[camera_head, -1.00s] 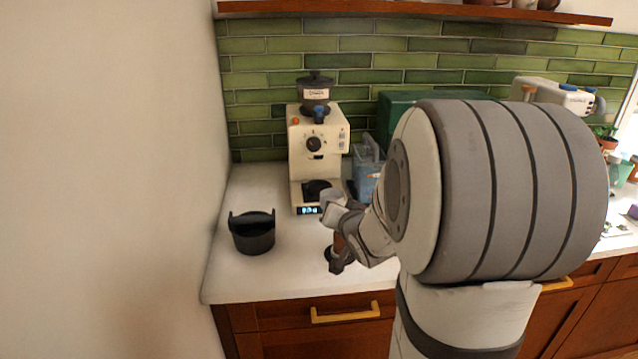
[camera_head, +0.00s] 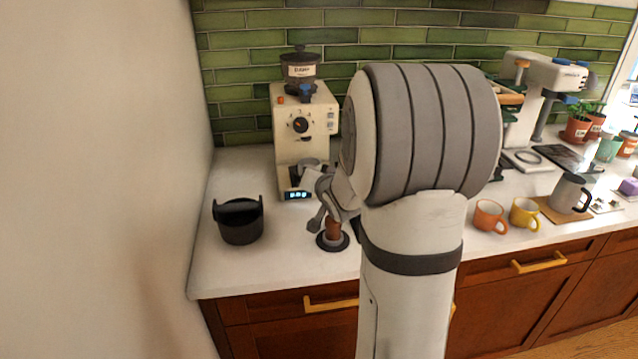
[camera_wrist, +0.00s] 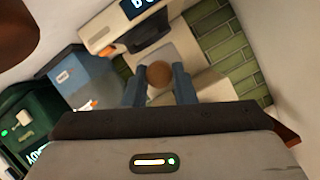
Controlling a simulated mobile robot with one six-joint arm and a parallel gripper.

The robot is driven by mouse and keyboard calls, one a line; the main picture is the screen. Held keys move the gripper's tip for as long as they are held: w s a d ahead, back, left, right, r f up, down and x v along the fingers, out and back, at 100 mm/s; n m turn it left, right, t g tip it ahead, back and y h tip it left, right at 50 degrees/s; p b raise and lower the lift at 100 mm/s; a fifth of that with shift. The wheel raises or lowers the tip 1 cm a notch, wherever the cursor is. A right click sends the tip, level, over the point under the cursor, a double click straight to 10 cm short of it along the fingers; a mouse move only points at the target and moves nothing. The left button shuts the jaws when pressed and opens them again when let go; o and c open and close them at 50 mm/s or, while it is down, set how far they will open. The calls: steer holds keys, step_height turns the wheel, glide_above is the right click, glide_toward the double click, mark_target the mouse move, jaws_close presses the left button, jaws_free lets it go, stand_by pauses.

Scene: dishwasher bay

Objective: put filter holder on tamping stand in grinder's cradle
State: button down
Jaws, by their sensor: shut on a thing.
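The cream grinder (camera_head: 303,125) stands at the back left of the counter, with its lit display low on the front. It also shows upside down in the wrist view (camera_wrist: 97,30), with a dark part of its cradle area (camera_wrist: 150,32). My gripper (camera_wrist: 158,88) is shut on the brown round-ended handle of the filter holder (camera_wrist: 158,74), seen end-on, close in front of the grinder. The filter holder's head is hidden, so I cannot tell whether it touches the cradle. A dark round base (camera_head: 322,244) with a brown upright piece, possibly the tamping stand, is in front of the grinder.
A black bin (camera_head: 240,222) stands left of the grinder, near the wall. My arm covers the counter's middle. A blue container (camera_wrist: 75,72) and a green box (camera_wrist: 25,120) show in the wrist view. Orange (camera_head: 489,216) and yellow mugs (camera_head: 524,214) are to the right.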

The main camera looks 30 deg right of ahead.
steer(key=w, duration=0.2)
steer(key=w+d, duration=0.1)
steer(key=w, duration=0.2)
steer(key=shift+w+d+f, duration=0.3)
steer(key=shift+w+f, duration=0.1)
steer(key=shift+f+b, duration=0.65)
steer(key=shift+f, duration=0.2)
steer(key=shift+s+f, duration=0.1)
steer(key=shift+f, duration=0.15)
stand_by(0.3)
steer(key=c, duration=1.1)
jaws_free()
steer(key=shift+v, duration=3.9)
